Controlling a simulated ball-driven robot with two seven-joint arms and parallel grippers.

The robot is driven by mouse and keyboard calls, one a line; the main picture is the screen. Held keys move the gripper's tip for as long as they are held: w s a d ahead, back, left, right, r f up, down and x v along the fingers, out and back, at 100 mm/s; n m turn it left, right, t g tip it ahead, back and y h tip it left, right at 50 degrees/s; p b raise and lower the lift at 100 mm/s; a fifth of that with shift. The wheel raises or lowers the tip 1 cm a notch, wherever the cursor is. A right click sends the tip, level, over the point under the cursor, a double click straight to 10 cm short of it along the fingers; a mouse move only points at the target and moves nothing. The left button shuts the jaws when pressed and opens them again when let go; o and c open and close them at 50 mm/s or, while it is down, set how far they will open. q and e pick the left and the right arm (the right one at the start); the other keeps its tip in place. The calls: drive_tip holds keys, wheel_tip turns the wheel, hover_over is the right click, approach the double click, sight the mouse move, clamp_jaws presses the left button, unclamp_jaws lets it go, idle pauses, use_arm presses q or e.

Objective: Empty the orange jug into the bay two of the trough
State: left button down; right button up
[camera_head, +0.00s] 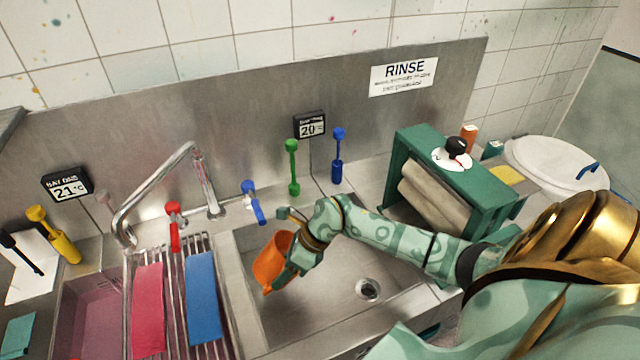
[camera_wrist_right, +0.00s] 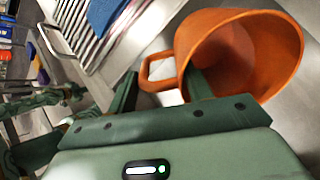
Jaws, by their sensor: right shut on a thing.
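The orange jug (camera_head: 268,264) is held tilted over the right-hand steel basin (camera_head: 330,325) of the trough. My right gripper (camera_head: 293,262) is at its side. In the right wrist view the jug (camera_wrist_right: 262,50) shows its open mouth and its handle, which lies between the fingers of my right gripper (camera_wrist_right: 160,95). No liquid shows inside the jug, and no stream is seen. The basin has a drain (camera_head: 368,289) and looks empty. The left bay (camera_head: 85,315) is pinkish purple.
A wire rack (camera_head: 173,280) with a red cloth (camera_head: 148,310) and a blue cloth (camera_head: 203,298) lies left of the basin. A tap (camera_head: 203,180) stands behind. A green wringer (camera_head: 450,185) and white bucket (camera_head: 555,165) stand right.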

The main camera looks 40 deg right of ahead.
drive_tip(key=shift+s+d+r+y, duration=0.1)
drive_tip(key=shift+d+r+y, duration=0.05)
drive_tip(key=shift+y, duration=0.15)
drive_tip(key=shift+s+d+r+t+y+b, duration=0.1)
drive_tip(key=shift+d+r+t+y+b, duration=0.2)
drive_tip(key=shift+b, duration=0.25)
drive_tip(key=shift+s+d+r+t+y+b, duration=0.15)
drive_tip(key=shift+d+r+t+y+b, duration=0.25)
drive_tip(key=shift+y+b, duration=0.5)
drive_tip(key=shift+s+d+r+t+y+b, duration=0.3)
drive_tip(key=shift+d+r+y+b, duration=0.35)
drive_tip(key=shift+y+b, duration=0.35)
idle(0.7)
drive_tip(key=shift+s+d+r+t+y+b, duration=0.3)
drive_tip(key=shift+d+y+b, duration=0.3)
drive_tip(key=shift+b, duration=0.95)
idle(1.0)
